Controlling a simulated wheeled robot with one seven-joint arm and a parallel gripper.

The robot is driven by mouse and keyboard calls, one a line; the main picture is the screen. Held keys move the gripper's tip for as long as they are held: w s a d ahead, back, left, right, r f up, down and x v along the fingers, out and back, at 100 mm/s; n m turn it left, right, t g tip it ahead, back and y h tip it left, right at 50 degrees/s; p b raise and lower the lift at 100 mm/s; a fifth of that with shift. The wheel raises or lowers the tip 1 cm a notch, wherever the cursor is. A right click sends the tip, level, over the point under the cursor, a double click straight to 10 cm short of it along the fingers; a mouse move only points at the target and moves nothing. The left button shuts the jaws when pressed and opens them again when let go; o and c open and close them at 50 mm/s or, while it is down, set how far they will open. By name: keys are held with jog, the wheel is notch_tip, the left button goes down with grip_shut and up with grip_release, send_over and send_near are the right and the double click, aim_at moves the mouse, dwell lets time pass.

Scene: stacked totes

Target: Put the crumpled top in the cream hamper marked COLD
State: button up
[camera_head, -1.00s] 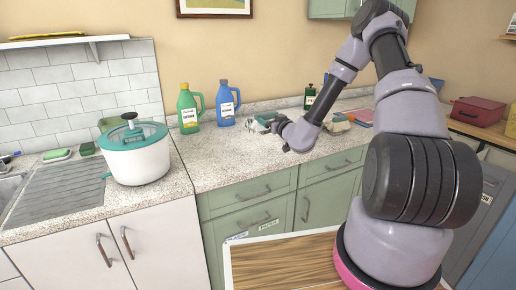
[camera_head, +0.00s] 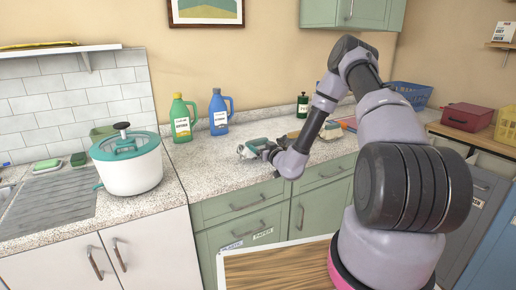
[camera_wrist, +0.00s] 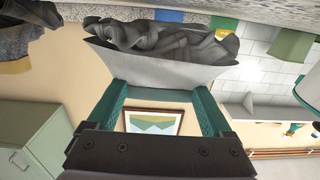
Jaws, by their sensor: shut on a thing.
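My gripper (camera_head: 258,148) is above the counter, right of the blue bottle and nearer to me. In the wrist view my gripper (camera_wrist: 160,85) has its two teal fingers shut on a grey crumpled cloth (camera_wrist: 160,45), which looks like the crumpled top. The cloth bunches out beyond the fingertips, with a paler, smoother part near the fingers. In the head view it is a small pale grey shape (camera_head: 250,145) at the gripper, partly hidden by it. I see no cream hamper marked COLD in either view.
A green bottle (camera_head: 181,122) and a blue bottle (camera_head: 220,115) stand at the wall. A white pot (camera_head: 130,172) stands on the left counter. Small items lie behind my arm. A blue basket (camera_head: 411,94) and red box (camera_head: 467,117) are at the right. Drawers below read PLASTIC and PAPER.

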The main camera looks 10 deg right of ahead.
jog(key=shift+f, duration=0.55)
jog(key=shift+f, duration=0.2)
jog(key=o, duration=1.3)
